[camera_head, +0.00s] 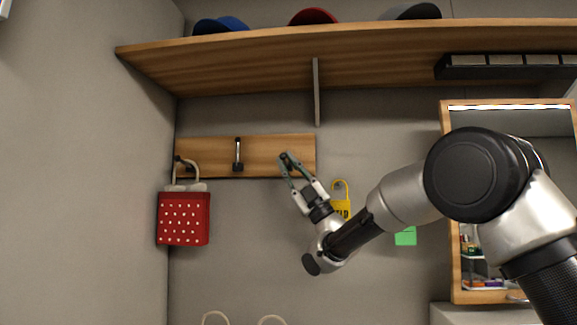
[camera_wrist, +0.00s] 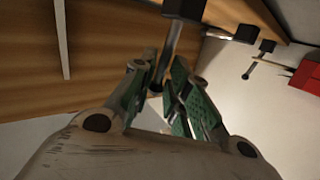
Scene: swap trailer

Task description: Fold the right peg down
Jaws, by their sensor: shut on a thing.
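The wooden peg board (camera_head: 212,150) is on the back wall under the shelf. In the wrist view the right peg (camera_wrist: 171,50) is a metal rod running from a dark mount, its end between my fingers. My gripper (camera_head: 288,160) is at the board's right end, its green-padded fingers closed on that peg; the gripper also shows in the wrist view (camera_wrist: 158,82). In the head view the fingers mostly hide the right peg. The middle peg (camera_head: 238,155) is free, and the left peg (camera_head: 180,162) carries the handles of a red dotted bag (camera_head: 183,220).
A wooden shelf (camera_head: 230,62) with several caps runs above the board, with a grey bracket (camera_head: 316,92) above its right end. A yellow tag-like item (camera_head: 341,208) and a green note (camera_head: 405,237) are on the wall at right. A mirror cabinet (camera_head: 449,200) stands further right.

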